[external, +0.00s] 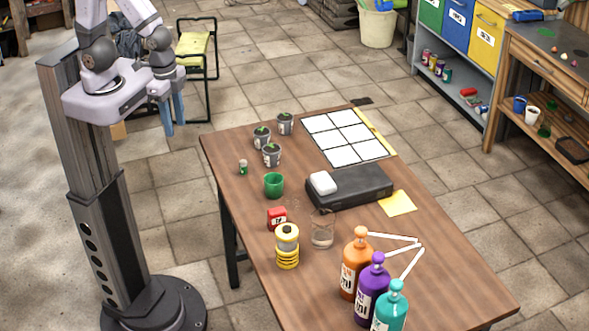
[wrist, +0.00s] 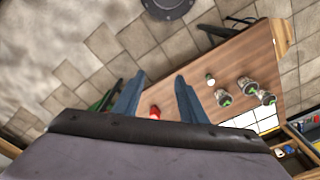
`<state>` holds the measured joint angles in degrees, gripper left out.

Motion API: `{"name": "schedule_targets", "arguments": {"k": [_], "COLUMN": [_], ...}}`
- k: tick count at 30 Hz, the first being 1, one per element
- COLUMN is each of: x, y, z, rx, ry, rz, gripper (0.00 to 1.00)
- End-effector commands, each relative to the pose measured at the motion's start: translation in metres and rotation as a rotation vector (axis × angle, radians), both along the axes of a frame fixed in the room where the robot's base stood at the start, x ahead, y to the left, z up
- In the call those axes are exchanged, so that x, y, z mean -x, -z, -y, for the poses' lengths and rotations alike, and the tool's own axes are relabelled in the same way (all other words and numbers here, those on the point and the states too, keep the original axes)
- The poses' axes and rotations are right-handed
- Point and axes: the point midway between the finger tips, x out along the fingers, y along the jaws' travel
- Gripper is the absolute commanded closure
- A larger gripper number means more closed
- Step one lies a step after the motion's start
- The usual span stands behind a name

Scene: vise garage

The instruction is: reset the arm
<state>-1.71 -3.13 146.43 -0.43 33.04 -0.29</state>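My gripper (external: 171,122) hangs beside my column at the upper left of the external view, clear of the table and holding nothing. In the wrist view my gripper (wrist: 160,75) shows two blue fingers spread apart with an empty gap between them. The wooden table (external: 226,160) stands to the right of my arm. It also shows in the wrist view (wrist: 245,55), beyond the fingers.
Small plant pots (external: 272,155), a green cup (external: 274,185), a black case (external: 360,188), a glass (external: 321,232), a yellow-ringed item (external: 287,257) and bottles (external: 355,265) stand on the table. A folding chair (external: 197,68) is behind my gripper. Shelves line the right.

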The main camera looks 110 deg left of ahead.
Motion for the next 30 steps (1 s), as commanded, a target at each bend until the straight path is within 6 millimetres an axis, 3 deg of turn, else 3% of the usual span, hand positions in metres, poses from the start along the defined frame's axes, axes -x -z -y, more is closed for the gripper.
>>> {"name": "schedule_targets", "arguments": {"k": [6,17,23,30], "x": [0.023,0.024,0.024,0.024], "y": [-0.016,-0.016,0.007,0.050], "z": [0.006,0.006,0.006,0.006], "rx": [-0.002,-0.003,-0.003,-0.003], "ry": [0.036,0.037,0.036,0.035], "rz": [-0.060,-0.065,-0.065,-0.064], "gripper": [0.62,0.62,0.62,0.62]}}
